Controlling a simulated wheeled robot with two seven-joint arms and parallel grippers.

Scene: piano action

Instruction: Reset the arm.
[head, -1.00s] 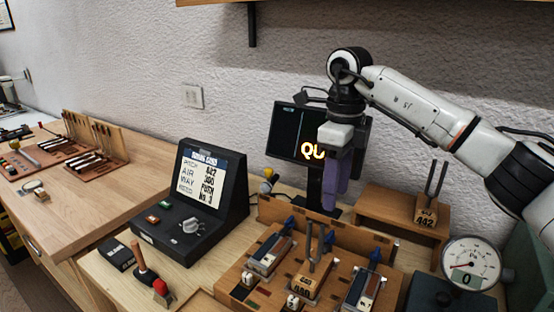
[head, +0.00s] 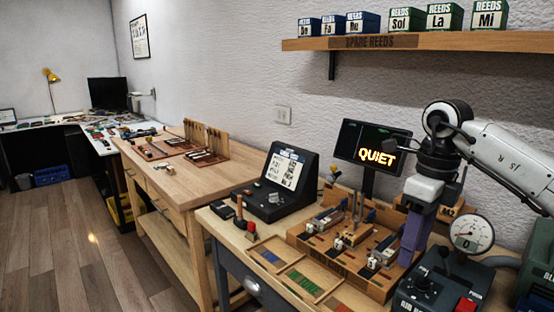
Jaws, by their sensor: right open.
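My right arm comes in from the right edge in the head view. Its right gripper (head: 414,236) has purple fingers and points down above the right part of the wooden reed rack (head: 318,250) on the workbench. The fingers overlap one another from this angle, so the gap between them is hard to see, and I see nothing held. Part of the rack is hidden behind the gripper. My left gripper does not show.
A screen (head: 371,146) reading QUIET stands behind the rack. A dark console (head: 282,184) is to the left, a gauge (head: 472,234) and a control box (head: 428,291) to the right. A shelf (head: 420,42) holds reed boxes. A second workbench (head: 180,180) and open floor (head: 60,250) lie left.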

